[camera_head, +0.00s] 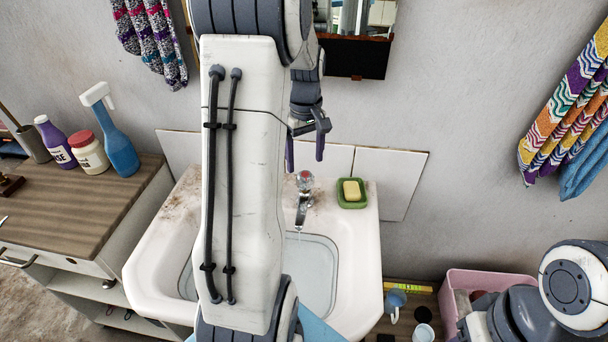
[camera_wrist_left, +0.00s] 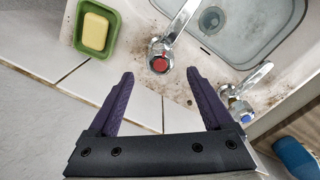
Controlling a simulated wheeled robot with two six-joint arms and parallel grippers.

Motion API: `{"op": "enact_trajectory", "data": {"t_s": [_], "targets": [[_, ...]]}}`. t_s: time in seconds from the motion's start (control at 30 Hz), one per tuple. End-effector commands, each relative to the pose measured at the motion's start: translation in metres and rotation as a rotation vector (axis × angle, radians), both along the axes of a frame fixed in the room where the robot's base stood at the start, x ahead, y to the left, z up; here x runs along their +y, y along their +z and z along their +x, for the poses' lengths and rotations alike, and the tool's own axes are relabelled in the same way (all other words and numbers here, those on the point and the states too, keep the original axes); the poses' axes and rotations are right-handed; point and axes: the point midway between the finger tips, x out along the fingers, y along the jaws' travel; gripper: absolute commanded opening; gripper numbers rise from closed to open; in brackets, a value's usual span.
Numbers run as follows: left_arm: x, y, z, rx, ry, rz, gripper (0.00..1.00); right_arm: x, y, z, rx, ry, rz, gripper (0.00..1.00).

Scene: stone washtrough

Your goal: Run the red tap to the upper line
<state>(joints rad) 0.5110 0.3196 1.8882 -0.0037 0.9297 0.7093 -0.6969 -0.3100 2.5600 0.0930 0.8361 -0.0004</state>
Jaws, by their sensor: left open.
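The red tap (camera_head: 304,180) stands at the back of the white washtrough (camera_head: 353,245), its spout over the basin. A thin stream seems to leave the spout. Its red-capped knob also shows in the left wrist view (camera_wrist_left: 160,61). My left gripper (camera_head: 305,152) is open and empty, above and behind the red tap in the head view; in the left wrist view its purple fingers (camera_wrist_left: 162,76) spread to either side of the knob, apart from it. The basin looks pale inside; I cannot make out a line or the water level. My right gripper is out of view.
A blue-capped tap (camera_wrist_left: 242,112) stands near the left gripper's other finger, hidden in the head view. A green dish with yellow soap (camera_head: 351,191) sits on the rim. Bottles (camera_head: 88,152) stand on the left counter; a pink crate (camera_head: 452,295) is at lower right.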

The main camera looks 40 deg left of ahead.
Motion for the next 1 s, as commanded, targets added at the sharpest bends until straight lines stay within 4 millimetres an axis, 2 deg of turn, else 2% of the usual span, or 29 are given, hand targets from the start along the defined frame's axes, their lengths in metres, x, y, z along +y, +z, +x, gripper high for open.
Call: {"op": "enact_trajectory", "data": {"t_s": [0.1, 0.3, 0.67, 0.7, 0.87, 0.9, 0.93, 1.0], "targets": [[0.000, -0.024, -0.001, 0.004, -0.001, -0.002, 0.85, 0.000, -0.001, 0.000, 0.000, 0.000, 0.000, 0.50], [0.000, -0.048, -0.001, 0.001, -0.001, -0.001, 0.85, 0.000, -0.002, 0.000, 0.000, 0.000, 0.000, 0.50], [0.000, -0.055, 0.000, 0.000, -0.002, 0.000, 0.85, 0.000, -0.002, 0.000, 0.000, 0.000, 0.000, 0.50], [0.000, -0.055, 0.000, 0.000, -0.002, 0.000, 0.81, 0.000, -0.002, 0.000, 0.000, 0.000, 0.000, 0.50], [0.000, -0.054, 0.000, 0.000, -0.002, 0.001, 0.20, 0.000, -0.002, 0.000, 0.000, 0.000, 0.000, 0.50], [0.000, -0.054, 0.000, 0.000, -0.002, 0.001, 0.05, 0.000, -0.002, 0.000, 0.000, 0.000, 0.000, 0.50], [0.000, -0.054, 0.000, -0.001, -0.002, 0.001, 0.00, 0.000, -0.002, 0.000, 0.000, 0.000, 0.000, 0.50], [0.000, -0.054, 0.000, 0.000, -0.007, 0.000, 0.00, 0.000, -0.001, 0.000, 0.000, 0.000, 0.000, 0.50]]}}
